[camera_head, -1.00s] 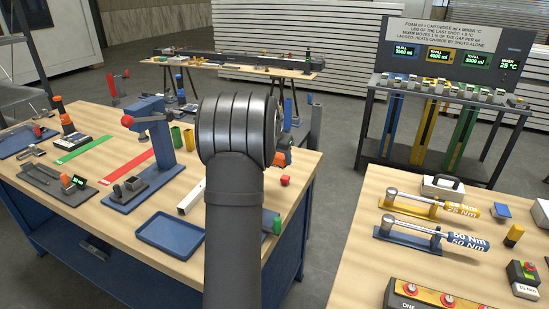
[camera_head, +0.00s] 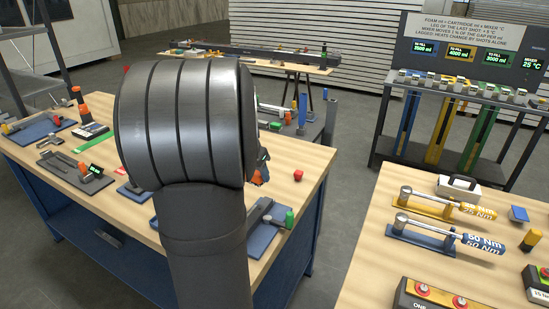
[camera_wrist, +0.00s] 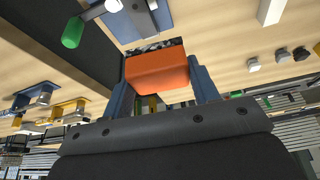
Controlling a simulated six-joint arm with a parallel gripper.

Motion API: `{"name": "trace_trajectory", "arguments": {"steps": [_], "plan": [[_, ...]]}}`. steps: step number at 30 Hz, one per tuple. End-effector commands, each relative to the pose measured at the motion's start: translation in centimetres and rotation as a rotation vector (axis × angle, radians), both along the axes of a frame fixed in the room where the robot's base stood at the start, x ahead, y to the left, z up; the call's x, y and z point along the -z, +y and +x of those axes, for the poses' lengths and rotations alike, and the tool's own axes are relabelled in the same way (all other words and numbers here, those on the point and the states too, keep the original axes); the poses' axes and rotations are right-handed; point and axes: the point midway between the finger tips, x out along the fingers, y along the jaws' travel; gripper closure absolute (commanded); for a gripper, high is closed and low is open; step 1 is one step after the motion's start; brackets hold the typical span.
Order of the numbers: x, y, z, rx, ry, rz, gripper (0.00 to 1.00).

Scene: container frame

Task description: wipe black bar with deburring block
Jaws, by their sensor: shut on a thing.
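In the wrist view my gripper (camera_wrist: 160,82) is shut on the orange deburring block (camera_wrist: 157,71), with a blue finger on each side of it. A dark, mottled face shows along the block's far edge. The held block is above the wooden bench top and does not visibly touch anything. In the head view my arm hides most of the gripper; a bit of orange and blue shows at its right edge. A long black bar (camera_head: 270,55) lies along the far table, well away from my gripper.
A blue plate (camera_head: 262,238) with a green-handled tool (camera_head: 289,218) lies on the near bench, beside a small red cube (camera_head: 298,175). Torque wrenches (camera_head: 440,232) lie on the right bench. A cartridge rack (camera_head: 460,95) stands behind. A floor gap separates the benches.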

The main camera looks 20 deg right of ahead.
Motion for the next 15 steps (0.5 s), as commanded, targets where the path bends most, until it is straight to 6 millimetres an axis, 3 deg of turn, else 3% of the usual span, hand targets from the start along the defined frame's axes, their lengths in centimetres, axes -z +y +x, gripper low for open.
{"name": "trace_trajectory", "arguments": {"steps": [1,6,10,15], "plan": [[-0.2,1.5,-1.4,-0.006,-0.002,-0.001,0.64],[0.3,5.0,-5.9,-0.006,-0.003,-0.001,0.64],[0.7,6.7,-8.6,-0.006,-0.005,-0.003,0.64],[1.1,7.7,-10.4,-0.004,-0.006,-0.003,0.64]]}}
